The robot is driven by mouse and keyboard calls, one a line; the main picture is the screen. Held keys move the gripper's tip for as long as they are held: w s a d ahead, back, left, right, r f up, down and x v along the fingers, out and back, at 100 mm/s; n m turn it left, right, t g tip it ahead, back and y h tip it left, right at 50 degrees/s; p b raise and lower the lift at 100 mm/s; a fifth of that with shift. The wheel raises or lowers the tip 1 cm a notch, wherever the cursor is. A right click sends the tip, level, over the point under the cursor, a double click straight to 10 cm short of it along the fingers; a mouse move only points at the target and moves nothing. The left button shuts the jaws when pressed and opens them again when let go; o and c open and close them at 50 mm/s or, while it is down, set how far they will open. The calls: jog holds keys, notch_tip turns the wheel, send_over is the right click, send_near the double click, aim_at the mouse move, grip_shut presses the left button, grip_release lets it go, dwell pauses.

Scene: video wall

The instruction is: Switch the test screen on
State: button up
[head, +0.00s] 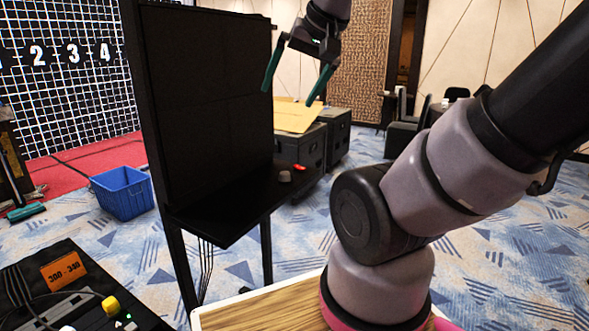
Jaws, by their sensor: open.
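A tall black panel (205,95), which looks like the test screen, stands on dark legs at the centre left, and its face is dark. A black shelf (225,212) juts out from its lower edge. On the shelf sit a small grey knob-like piece (284,176) and a small red piece (299,167), too small to make out clearly. My gripper (288,97) is open and empty, with green fingers pointing down. In the picture it is at the panel's upper right edge, above the shelf pieces and apart from them.
A lit grid wall with numbers (70,85) stands at the left over a red floor. A blue crate (124,193) is on the carpet. Black cases (338,135) stand behind the shelf. A dark console (75,290) with a yellow knob (111,305) is at the front left.

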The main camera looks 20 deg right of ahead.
dwell(0.4)
grip_shut()
dwell(1.6)
